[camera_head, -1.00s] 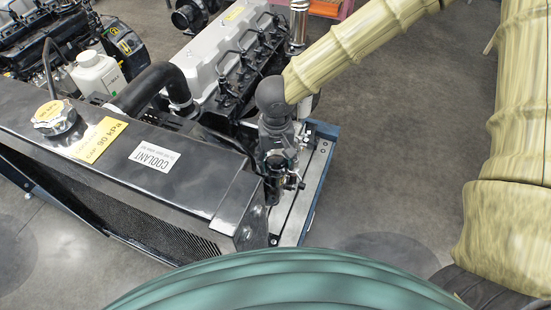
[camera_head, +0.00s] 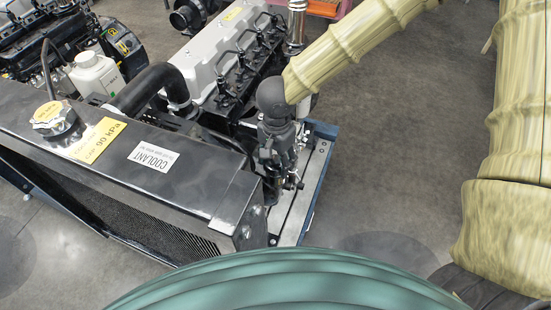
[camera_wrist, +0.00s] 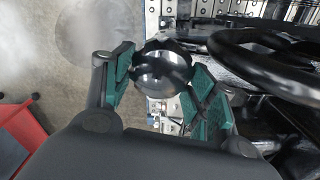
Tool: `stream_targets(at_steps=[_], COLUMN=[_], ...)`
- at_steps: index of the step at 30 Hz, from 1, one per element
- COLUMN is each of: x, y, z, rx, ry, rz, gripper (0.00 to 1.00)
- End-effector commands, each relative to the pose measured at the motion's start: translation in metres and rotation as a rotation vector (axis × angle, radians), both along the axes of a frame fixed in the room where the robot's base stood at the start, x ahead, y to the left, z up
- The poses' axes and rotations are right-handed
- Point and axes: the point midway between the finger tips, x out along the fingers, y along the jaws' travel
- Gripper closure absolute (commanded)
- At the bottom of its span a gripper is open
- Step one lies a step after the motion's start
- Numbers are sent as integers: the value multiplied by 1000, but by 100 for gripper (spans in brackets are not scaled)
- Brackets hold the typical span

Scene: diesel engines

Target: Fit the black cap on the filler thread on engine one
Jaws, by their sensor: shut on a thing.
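The black cap (camera_wrist: 163,70) shows in the wrist view with a scalloped dark rim and a shiny metallic round face. It sits between the green pads of my gripper (camera_wrist: 160,82), which is shut on it. In the head view my gripper (camera_head: 277,160) hangs beside the right end of the near engine's radiator; the cap cannot be made out there. The near engine (camera_head: 225,60) has a grey ribbed cover. I cannot pick out the filler thread in either view, nor tell which engine is engine one.
The black radiator (camera_head: 110,145) carries a silver cap (camera_head: 57,120) and a coolant label. A blue-edged stand (camera_head: 322,180) lies below my gripper. A white bottle (camera_head: 97,73) and another engine are at upper left. Open floor (camera_head: 390,150) lies to the right.

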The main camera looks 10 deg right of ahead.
Motion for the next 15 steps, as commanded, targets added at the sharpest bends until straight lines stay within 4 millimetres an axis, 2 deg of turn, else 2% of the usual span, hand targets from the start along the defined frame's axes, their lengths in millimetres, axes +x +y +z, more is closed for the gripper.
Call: stream_targets(at_steps=[14, 15], x=[-4, -4], y=[-2, -2], z=[-3, -3], rx=[-1, -1], ry=[4, 4], rz=[-476, -480], gripper=[92, 38])
